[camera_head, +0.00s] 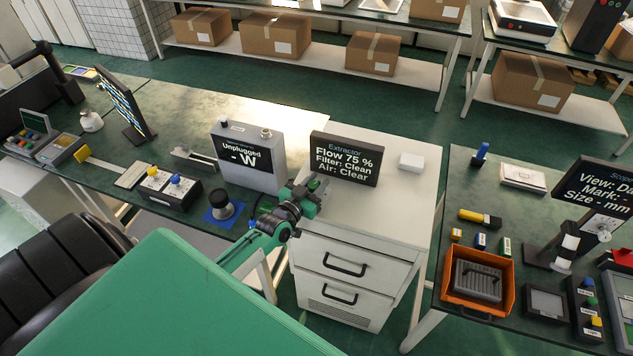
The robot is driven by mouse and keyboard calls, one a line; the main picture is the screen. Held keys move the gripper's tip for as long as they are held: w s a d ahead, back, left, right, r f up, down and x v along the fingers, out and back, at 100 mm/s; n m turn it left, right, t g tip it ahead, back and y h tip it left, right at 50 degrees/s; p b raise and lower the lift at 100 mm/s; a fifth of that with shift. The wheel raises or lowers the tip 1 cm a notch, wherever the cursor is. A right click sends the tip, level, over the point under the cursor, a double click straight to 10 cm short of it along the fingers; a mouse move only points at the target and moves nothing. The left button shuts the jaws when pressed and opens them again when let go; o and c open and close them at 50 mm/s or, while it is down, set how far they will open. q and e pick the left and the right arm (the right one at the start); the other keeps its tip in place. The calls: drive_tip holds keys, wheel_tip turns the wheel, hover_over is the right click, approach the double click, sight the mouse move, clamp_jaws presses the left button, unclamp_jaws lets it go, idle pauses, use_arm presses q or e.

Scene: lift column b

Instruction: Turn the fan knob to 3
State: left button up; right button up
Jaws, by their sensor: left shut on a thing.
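The extractor is a white cabinet (392,213) with two drawers, and a black display (345,158) stands on it. The display reads "Flow 75 %", "Filter: Clean", "Air: Clear". My left gripper (308,192) is at the front left top edge of the cabinet, just below and left of the display. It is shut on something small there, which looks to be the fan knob. The gripper hides the knob, so its pointer and number marks cannot be read. My right gripper is not in view.
Left of the cabinet, a grey power unit (250,158) reads "Unplugged - W". An orange tray (510,283) lies on the right bench. A small white box (411,162) sits on the cabinet.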

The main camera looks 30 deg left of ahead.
use_arm(q)
drive_tip(key=o, duration=1)
drive_tip(key=shift+r, duration=0.1)
drive_tip(key=shift+s+f, duration=0.2)
drive_tip(key=shift+s, duration=0.35)
drive_tip(key=shift+s+a+r+b, duration=0.1)
drive_tip(key=shift+s+b, duration=1)
drive_tip(key=shift+s, duration=2.1)
drive_tip(key=shift+s+a+r+b, duration=0.1)
drive_tip(key=shift+s+b, duration=1)
drive_tip(key=shift+s, duration=2.05)
